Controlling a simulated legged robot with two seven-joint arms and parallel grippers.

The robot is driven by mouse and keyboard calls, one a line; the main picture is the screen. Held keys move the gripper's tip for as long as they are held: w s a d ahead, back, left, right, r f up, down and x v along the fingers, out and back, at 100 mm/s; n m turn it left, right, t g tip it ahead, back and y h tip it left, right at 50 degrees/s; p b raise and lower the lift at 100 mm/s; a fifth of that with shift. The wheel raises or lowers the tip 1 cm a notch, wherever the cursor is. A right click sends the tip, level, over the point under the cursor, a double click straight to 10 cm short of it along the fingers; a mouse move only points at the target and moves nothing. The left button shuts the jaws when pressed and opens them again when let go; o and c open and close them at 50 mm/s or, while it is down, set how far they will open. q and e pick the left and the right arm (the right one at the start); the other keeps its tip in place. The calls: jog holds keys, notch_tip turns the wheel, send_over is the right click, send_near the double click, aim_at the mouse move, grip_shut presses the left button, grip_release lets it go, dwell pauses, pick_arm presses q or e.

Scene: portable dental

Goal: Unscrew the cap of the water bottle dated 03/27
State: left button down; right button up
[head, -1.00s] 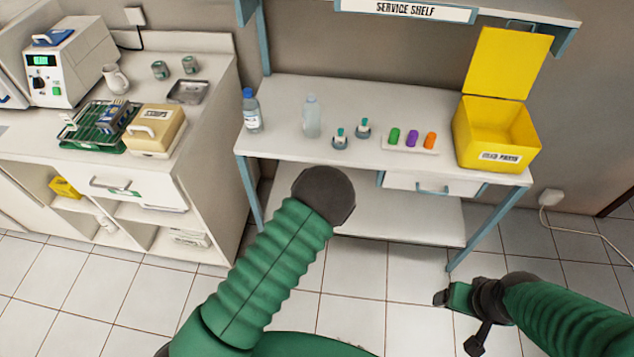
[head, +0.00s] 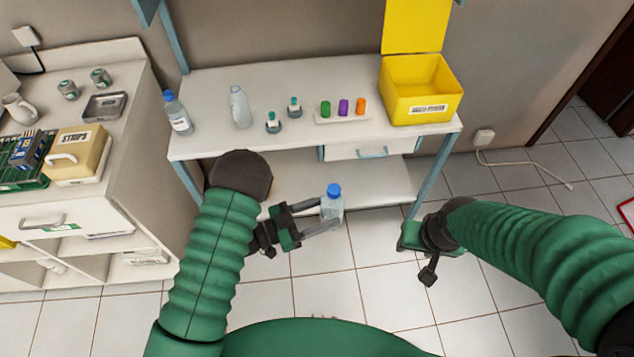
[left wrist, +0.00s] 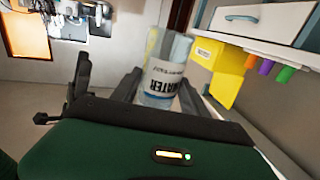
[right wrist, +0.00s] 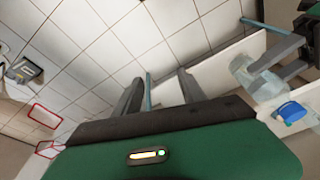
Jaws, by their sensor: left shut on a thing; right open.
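A clear water bottle with a blue cap (head: 333,191) is held upright by my left gripper (head: 322,215) in front of the service shelf.
On the shelf table (head: 290,85) stand another blue-capped bottle (head: 177,112), a clear bottle (head: 240,107), two small teal-topped items, a tray of coloured pieces (head: 343,116) and an open yellow box (head: 420,92). A counter (head: 117,140) is at left. Tiled floor is clear between the arms.

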jog(key=w+a+r+m+g, duration=0.1)
jog(key=w+a+r+m, duration=0.6)
jog(key=w+a+m, duration=0.4)
notch_tip(320, 180, up, 6)
jog(key=r+m+g, duration=0.1)
jog(key=m+g, duration=0.1)
jog(key=m, duration=1)
send_over(330, 186)
jog(key=shift+f, duration=0.5)
notch_tip(330, 186, down, 7)
jog(key=shift+f, duration=0.2)
jog(key=shift+t, duration=0.3)
jog(key=shift+c, duration=0.2)
jog(key=c, duration=0.9)
grip_shut()
